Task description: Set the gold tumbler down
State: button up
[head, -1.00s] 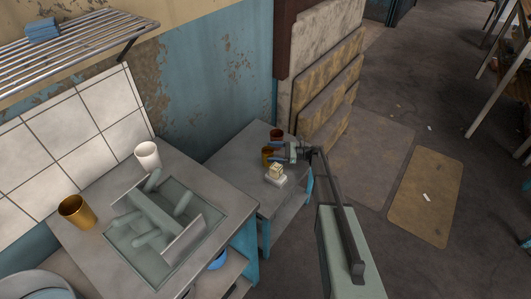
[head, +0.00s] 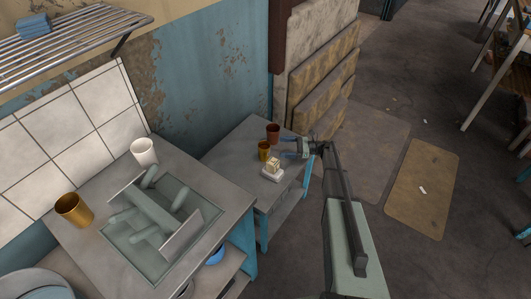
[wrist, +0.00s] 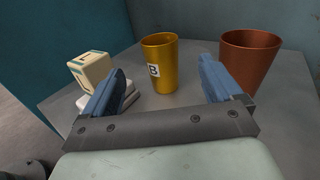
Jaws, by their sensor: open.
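A gold tumbler (head: 264,151) stands upright on the small grey table (head: 233,157) beyond the sink counter. In the wrist view the gold tumbler (wrist: 160,63) bears a label with the letter B and stands ahead of the fingertips, with clear space around it. My gripper (head: 292,148) is open and empty, to the right of the tumbler in the head view and apart from it. In the wrist view its two blue fingers (wrist: 162,84) are spread wide. Another gold cup (head: 74,210) stands on the sink counter.
A reddish-brown cup (head: 273,133) stands behind the tumbler; in the wrist view the brown cup (wrist: 249,60) is close beyond the right finger. A cream block on a white base (head: 273,168) stands near the front, by the left finger. A white cup (head: 144,151) stands by the sink.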

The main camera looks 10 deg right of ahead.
jog(key=shift+w+d+f, duration=0.1)
jog(key=shift+d+f, duration=0.15)
jog(key=shift+d, duration=0.35)
jog(key=shift+d+f, duration=0.25)
jog(key=shift+d, duration=0.3)
send_near(261, 147)
jog(key=a, duration=0.2)
jog(key=a+r, duration=0.1)
jog(key=a, duration=0.2)
jog(key=shift+s+r, duration=0.2)
jog(key=shift+w+a+r, duration=0.1)
jog(key=shift+w+a, duration=0.05)
jog(key=shift+a, duration=1.15)
jog(key=shift+w+a+r, duration=0.1)
jog(key=shift+w+a, duration=0.05)
jog(key=shift+a, duration=1.15)
jog(key=shift+c, duration=0.4)
